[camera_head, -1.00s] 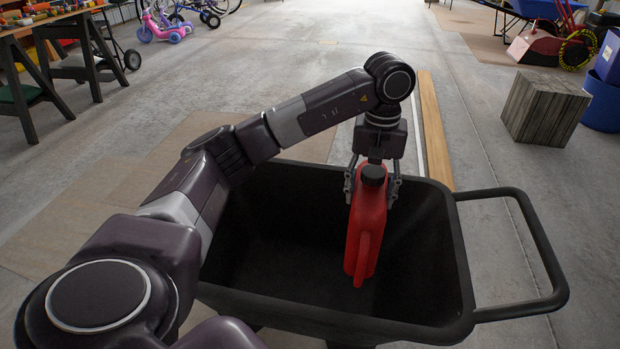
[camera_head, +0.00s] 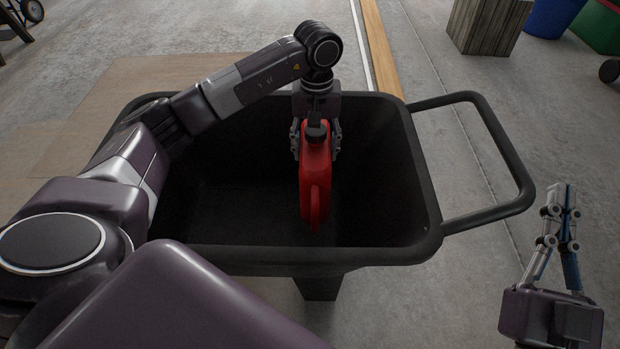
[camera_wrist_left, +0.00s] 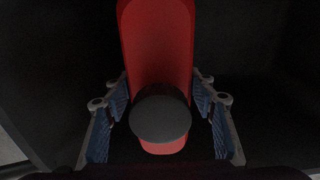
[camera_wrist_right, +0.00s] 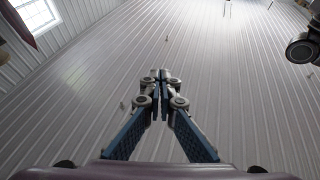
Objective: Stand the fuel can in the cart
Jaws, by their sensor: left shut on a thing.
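The red fuel can (camera_head: 316,180) with a black cap (camera_head: 317,131) is inside the black cart (camera_head: 432,225), cap up and roughly upright. My left gripper (camera_head: 316,147) reaches down into the cart from above and is shut on the can near its top, one finger on each side. In the left wrist view the can (camera_wrist_left: 158,45) and its cap (camera_wrist_left: 160,118) sit between the fingers. I cannot tell whether the can's base touches the cart floor. My right gripper (camera_head: 562,192) is empty, its fingertips together, to the right of the cart. The right wrist view also shows its closed fingers (camera_wrist_right: 160,78).
The cart's handle (camera_head: 520,170) sticks out to the right. A wooden crate (camera_head: 488,25) and a blue bin (camera_head: 553,15) stand at the back right. A plank (camera_head: 381,50) lies on the floor behind the cart. The cart floor around the can looks clear.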

